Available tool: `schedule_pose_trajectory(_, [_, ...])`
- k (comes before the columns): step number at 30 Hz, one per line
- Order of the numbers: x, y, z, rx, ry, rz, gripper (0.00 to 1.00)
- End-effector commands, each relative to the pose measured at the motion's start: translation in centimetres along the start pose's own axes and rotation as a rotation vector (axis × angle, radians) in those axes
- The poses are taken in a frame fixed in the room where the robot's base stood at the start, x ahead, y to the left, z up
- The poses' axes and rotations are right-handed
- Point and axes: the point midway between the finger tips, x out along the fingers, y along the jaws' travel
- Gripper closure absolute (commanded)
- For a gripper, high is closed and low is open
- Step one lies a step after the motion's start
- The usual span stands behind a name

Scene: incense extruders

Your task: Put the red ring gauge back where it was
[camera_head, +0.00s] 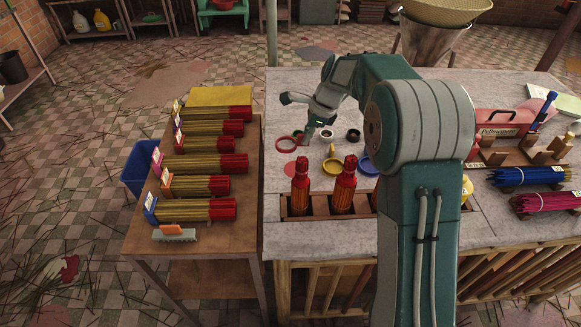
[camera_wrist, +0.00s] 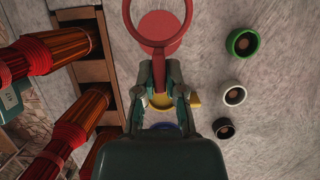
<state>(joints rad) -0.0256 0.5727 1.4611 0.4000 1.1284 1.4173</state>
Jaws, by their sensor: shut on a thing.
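The red ring gauge is a thin red ring with a short handle. In the head view the ring (camera_head: 287,144) is over the left part of the grey table; it also shows at the top of the wrist view (camera_wrist: 134,30). My gripper (camera_head: 305,138) is shut on its handle, with the ring pointing away from the fingers. In the wrist view my gripper (camera_wrist: 160,90) has the handle between its fingertips. A flat pinkish-red disc (camera_head: 298,168) lies on the tabletop. In the wrist view this disc (camera_wrist: 160,43) shows through and below the ring. The height of the ring above the table is hard to tell.
Yellow (camera_head: 332,166) and blue (camera_head: 370,167) round pieces lie right of the red disc. Small green (camera_wrist: 242,42), white (camera_wrist: 234,95) and dark (camera_wrist: 223,128) round pieces sit nearby. Red-topped bundles (camera_head: 300,190) stand in a wooden rack at the front. My arm hides the table's middle.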

Motion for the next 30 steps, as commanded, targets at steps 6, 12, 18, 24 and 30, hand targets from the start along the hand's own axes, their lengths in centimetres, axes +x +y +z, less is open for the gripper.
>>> schedule_pose_trajectory(6, [3.9, 0.1, -1.8, 0.003, -0.001, 0.004, 1.00])
schedule_pose_trajectory(12, [5.8, 0.1, -1.9, 0.000, 0.004, 0.003, 1.00])
schedule_pose_trajectory(18, [8.4, 0.1, -2.9, -0.001, 0.005, 0.005, 1.00])
schedule_pose_trajectory(24, [8.7, 0.1, -3.3, 0.000, 0.002, 0.002, 1.00])
schedule_pose_trajectory(30, [8.9, 0.1, -3.3, 0.000, 0.003, 0.002, 0.73])
